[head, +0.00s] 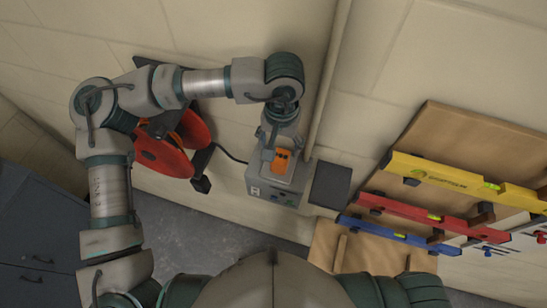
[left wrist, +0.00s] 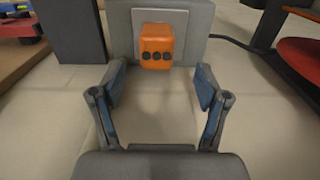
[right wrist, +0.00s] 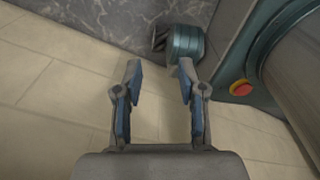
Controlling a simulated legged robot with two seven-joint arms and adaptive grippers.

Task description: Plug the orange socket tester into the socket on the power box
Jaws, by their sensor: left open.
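The orange socket tester (head: 282,161) is at the grey power box (head: 256,187) by the wall. In the left wrist view the tester (left wrist: 158,46) sits against the box's grey face (left wrist: 192,22), with three dark dots facing me. I cannot tell how far it is seated in the socket, which is hidden. My left gripper (left wrist: 158,78) is open and empty, its fingers apart on either side of the line to the tester and not touching it. My right gripper (right wrist: 159,67) is open and empty, facing bare floor and wall, and does not show in the head view.
A red cable reel (head: 165,155) stands left of the box, with a black cable between them. A pipe (head: 325,85) runs up the wall behind. A dark panel (head: 330,186) is right of the box. Yellow, red and blue levels (head: 460,180) hang on a wooden board further right.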

